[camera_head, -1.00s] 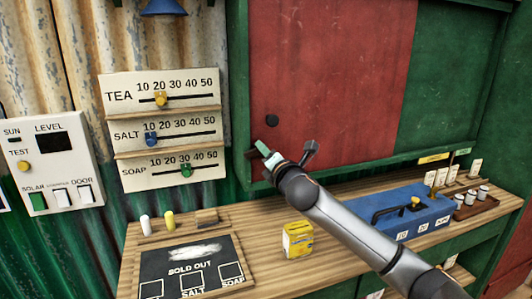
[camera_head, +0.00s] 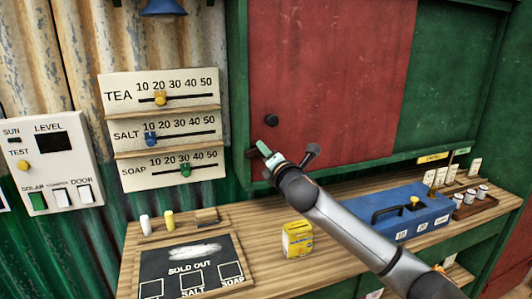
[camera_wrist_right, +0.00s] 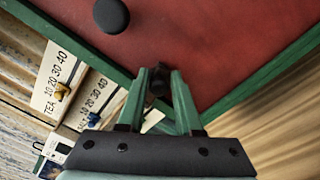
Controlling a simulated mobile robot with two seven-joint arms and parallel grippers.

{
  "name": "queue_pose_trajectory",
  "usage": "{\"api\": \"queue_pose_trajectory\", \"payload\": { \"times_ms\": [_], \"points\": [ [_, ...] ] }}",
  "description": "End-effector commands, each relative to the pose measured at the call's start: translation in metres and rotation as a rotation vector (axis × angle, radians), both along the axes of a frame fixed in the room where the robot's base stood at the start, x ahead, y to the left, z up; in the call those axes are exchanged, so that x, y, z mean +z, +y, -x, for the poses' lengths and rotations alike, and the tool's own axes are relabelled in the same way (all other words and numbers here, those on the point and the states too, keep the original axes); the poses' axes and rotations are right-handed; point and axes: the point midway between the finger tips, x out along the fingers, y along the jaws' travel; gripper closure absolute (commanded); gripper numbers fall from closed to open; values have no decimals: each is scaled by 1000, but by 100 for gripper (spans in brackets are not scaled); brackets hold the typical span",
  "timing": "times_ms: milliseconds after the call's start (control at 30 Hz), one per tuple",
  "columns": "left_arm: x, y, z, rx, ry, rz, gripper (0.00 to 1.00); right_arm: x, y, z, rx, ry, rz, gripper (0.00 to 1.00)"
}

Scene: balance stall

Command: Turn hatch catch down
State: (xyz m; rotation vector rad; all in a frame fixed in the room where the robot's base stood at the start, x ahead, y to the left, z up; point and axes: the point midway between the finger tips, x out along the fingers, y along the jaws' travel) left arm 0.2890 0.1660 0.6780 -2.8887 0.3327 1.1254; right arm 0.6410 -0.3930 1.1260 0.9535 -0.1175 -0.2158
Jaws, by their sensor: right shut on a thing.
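The red hatch panel (camera_head: 330,80) with a round black knob (camera_head: 271,120) sits in a green frame. It also shows in the right wrist view (camera_wrist_right: 210,40), with the knob (camera_wrist_right: 111,15) at top left. My right gripper (camera_head: 266,153) is at the panel's lower left corner, below the knob. In the right wrist view its green fingers (camera_wrist_right: 159,82) close on a small dark piece, the hatch catch (camera_wrist_right: 158,82). The fingers hide most of the catch, so its angle is hard to tell. My left gripper is not in view.
Price boards with sliders (camera_head: 160,125) hang left of the hatch. On the wooden counter (camera_head: 262,240) below are a sold-out board (camera_head: 165,265), a yellow box (camera_head: 297,239) and a blue case (camera_head: 400,215). My right arm passes above the counter.

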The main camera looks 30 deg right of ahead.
Motion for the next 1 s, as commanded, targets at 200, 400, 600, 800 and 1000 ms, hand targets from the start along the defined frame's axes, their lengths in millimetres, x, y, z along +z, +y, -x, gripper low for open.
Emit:
{"api": "queue_pose_trajectory", "payload": {
  "times_ms": [200, 400, 600, 800, 1000],
  "points": [
    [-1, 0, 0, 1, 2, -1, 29, -9, 2, 0, 3, 19, 1, 100],
    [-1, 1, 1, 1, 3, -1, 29, -10, 2, 0, 3, 19, -1, 100],
    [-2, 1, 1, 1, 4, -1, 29, -10, 2, 0, 3, 20, -1, 65],
    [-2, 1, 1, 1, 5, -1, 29, -7, 2, 0, 3, 13, 0, 43],
    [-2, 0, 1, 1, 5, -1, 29, -4, 1, 0, 1, 9, 0, 43]
  ]
}}
